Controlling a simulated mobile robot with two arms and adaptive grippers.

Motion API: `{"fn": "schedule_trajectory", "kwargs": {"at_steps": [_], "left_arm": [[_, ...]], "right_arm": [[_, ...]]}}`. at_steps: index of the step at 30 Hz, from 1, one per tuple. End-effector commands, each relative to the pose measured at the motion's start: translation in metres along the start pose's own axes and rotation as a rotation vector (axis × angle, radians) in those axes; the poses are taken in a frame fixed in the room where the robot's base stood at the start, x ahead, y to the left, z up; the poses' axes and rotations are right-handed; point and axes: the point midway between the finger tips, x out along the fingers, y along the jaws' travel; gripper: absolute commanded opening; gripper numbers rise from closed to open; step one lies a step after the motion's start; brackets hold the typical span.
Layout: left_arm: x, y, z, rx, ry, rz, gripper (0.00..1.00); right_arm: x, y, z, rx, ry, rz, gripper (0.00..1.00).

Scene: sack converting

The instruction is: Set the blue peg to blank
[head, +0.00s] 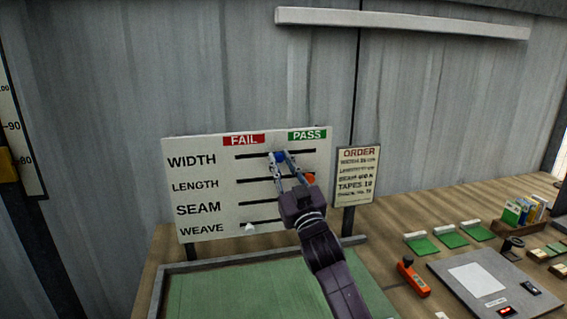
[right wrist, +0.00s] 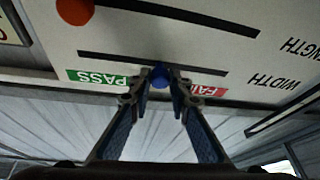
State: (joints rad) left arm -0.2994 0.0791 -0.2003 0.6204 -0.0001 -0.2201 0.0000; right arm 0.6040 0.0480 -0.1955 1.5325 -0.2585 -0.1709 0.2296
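The blue peg (head: 280,157) sits in the WIDTH slot of the white board (head: 205,214), about midway between the red FAIL label (head: 244,140) and the green PASS label (head: 307,135). My right gripper (head: 279,156) reaches up to the board with a fingertip on each side of the peg. In the right wrist view the blue peg (right wrist: 160,77) lies between the fingertips, which look closed against it. My left gripper is not in view.
An orange peg (head: 309,179) is at the right of the LENGTH slot; a white peg (head: 249,227) is at the left of the WEAVE slot. My right arm hides part of the SEAM row. An ORDER card (head: 357,175) stands right of the board. A green mat (head: 230,293) lies below.

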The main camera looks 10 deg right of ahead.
Motion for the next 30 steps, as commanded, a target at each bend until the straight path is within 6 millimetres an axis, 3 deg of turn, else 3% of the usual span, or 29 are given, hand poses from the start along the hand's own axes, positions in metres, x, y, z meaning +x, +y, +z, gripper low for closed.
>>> {"fn": "schedule_trajectory", "kwargs": {"at_steps": [4, 17, 30], "left_arm": [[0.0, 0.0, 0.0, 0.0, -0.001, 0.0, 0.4], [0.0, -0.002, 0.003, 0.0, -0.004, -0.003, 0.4], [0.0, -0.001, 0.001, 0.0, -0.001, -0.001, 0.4]], "right_arm": [[0.0, 0.0, 0.0, 0.0, -0.001, 0.0, 0.35], [-0.009, 0.0, 0.002, 0.0, -0.001, 0.0, 0.35], [-0.086, 0.0, 0.002, 0.001, -0.002, -0.001, 0.35]]}}
